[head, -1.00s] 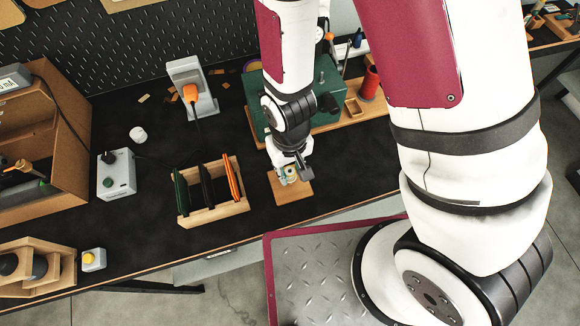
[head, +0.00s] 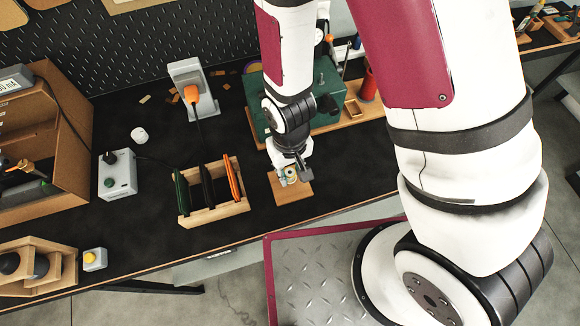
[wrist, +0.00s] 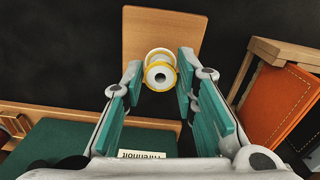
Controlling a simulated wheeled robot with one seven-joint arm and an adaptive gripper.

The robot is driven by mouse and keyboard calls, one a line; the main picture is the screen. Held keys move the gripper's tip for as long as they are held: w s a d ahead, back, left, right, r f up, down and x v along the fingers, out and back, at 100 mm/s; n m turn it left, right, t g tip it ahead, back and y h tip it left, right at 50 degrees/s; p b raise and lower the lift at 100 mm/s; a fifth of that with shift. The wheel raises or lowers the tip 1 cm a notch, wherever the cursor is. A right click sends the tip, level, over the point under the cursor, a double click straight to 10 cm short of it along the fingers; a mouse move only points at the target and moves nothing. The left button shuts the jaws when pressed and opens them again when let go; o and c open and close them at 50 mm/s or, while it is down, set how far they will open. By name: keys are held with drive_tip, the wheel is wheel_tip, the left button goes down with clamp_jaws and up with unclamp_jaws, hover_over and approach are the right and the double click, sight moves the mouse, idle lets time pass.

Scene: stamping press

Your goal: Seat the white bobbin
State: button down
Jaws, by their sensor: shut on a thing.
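The white bobbin (wrist: 160,74) shows between my fingertips in the wrist view, pale with yellow rims and a dark centre hole. My gripper (wrist: 159,82) is shut on it, with a teal-padded finger on either side. A square wooden base (wrist: 164,27) lies beyond the bobbin. In the head view my gripper (head: 290,176) is low over the wooden base (head: 297,194) near the bench's front edge, and the bobbin is small and partly hidden there. I cannot tell whether the bobbin touches the base.
A wooden rack (head: 217,212) with green, black and orange plates stands left of the base. A green machine (head: 325,92) stands behind my gripper, with a red spool (head: 369,84) beside it. A small white round part (head: 139,134) and a grey switch box (head: 117,175) lie farther left.

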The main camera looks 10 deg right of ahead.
sight(290, 176)
drive_tip(key=shift+f, duration=0.6)
drive_tip(key=shift+f, duration=0.7)
drive_tip(key=shift+f, duration=0.3)
drive_tip(key=shift+f, duration=0.1)
drive_tip(key=c, duration=1.2)
unclamp_jaws()
wheel_tip(290, 176, up, 12)
